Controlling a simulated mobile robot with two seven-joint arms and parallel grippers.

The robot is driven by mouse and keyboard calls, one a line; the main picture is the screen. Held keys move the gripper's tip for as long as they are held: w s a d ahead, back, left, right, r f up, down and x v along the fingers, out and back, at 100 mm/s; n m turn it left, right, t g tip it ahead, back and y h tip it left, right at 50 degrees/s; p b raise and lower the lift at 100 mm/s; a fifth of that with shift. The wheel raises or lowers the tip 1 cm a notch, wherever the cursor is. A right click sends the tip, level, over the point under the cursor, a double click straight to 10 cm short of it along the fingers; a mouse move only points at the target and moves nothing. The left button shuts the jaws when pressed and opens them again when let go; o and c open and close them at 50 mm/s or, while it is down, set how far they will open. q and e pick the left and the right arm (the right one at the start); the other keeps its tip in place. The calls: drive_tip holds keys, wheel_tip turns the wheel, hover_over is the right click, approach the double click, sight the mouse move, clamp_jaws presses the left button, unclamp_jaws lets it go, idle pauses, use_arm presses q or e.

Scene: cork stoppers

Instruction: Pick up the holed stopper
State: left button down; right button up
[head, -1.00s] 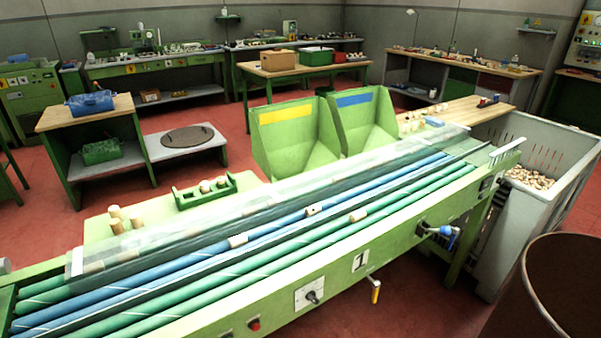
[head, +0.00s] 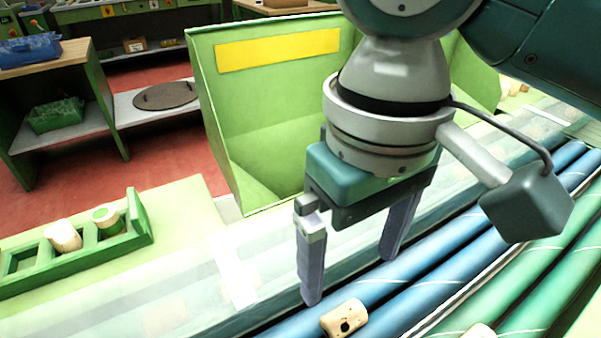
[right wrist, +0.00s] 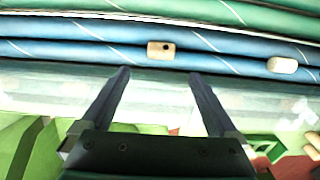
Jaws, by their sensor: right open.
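The holed stopper (head: 344,318) is a pale cork cylinder with a dark hole in its side. It lies on the blue rollers, near the bottom of the head view, and shows again in the right wrist view (right wrist: 153,49). My right gripper (head: 350,279) is open and empty, pointing down over the clear cover edge and rollers. In the right wrist view its fingers (right wrist: 160,73) are spread, with the holed stopper beyond the tips, between their lines and apart from them. My left gripper is in neither current view.
A plain stopper (right wrist: 282,65) lies on the blue rollers, and another cork (head: 479,331) on the green rollers. A green bin with a yellow label (head: 278,50) stands behind my gripper. A green rack (head: 143,218) holding stoppers is at left. A clear cover (head: 180,290) runs along the rollers.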

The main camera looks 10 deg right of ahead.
sight(345, 314)
use_arm(q)
drive_tip(key=shift+s+a+f+b, duration=0.1)
drive_tip(key=shift+s+f+b, duration=0.2)
drive_tip(key=shift+s+f, duration=0.35)
use_arm(e)
drive_tip(key=f, duration=0.2)
drive_tip(key=s+f, duration=0.1)
drive_tip(key=f, duration=0.1)
drive_tip(key=shift+a, duration=0.1)
use_arm(q)
drive_tip(key=shift+w+f+b, duration=0.1)
drive_tip(key=shift+f+b, duration=0.45)
drive_tip(key=shift+b, duration=0.1)
use_arm(e)
wheel_tip(345, 314, down, 6)
drive_tip(key=shift+w+r, duration=0.15)
drive_tip(key=shift+r, duration=0.05)
drive_tip(key=shift+c, duration=0.5)
drive_tip(key=c, duration=1.3)
use_arm(q)
drive_tip(key=shift+r, duration=0.1)
use_arm(e)
drive_tip(key=shift+w+r, duration=0.1)
